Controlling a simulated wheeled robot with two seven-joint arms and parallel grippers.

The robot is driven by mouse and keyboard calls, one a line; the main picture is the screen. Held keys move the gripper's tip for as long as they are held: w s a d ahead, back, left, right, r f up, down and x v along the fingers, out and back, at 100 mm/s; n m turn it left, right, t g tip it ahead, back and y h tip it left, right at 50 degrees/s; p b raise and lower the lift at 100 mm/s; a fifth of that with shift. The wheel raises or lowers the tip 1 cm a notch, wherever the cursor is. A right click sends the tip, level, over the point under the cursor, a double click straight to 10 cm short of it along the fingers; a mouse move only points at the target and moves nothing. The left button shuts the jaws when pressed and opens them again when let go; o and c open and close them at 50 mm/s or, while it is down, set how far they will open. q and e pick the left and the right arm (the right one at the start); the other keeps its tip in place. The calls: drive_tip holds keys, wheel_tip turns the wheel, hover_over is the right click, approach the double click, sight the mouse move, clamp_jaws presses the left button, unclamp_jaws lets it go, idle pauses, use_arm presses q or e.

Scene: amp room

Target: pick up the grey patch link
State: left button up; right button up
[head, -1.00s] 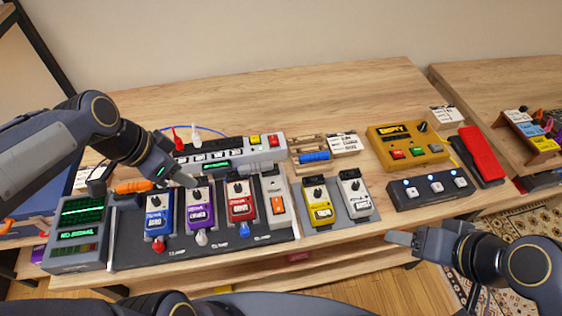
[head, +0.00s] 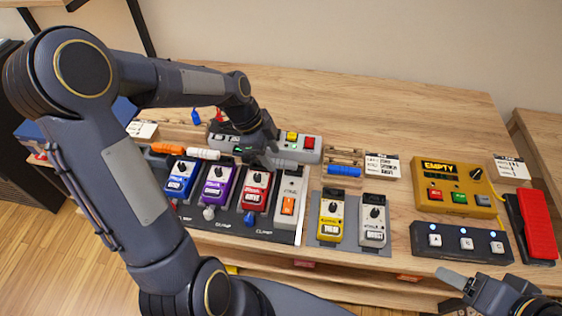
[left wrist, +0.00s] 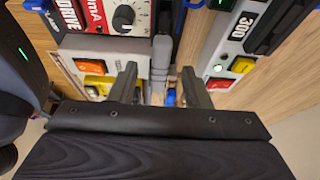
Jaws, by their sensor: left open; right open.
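The grey patch link (head: 286,163) lies behind the red pedal and the white switch box on the pedalboard, in front of the power strip. In the left wrist view the grey link (left wrist: 161,62) runs lengthwise between the two fingers. My left gripper (head: 264,158) is open, just above the link in the head view; its hand hides part of the link. In the left wrist view the left gripper's fingers (left wrist: 161,86) are apart on either side of the link, with no visible grip on it. My right gripper (head: 462,284) is open and empty near the table's front right edge.
An orange link (head: 167,148) and a white link (head: 203,154) lie left of the hand. A power strip (head: 306,142) stands close behind, and the red pedal (head: 257,190) and white switch box (head: 291,190) close in front. A blue link (head: 344,170) sits in a wooden rack.

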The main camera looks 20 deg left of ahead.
use_arm(q)
drive_tip(key=shift+x, duration=1.05)
drive_tip(key=shift+a, duration=0.1)
clamp_jaws()
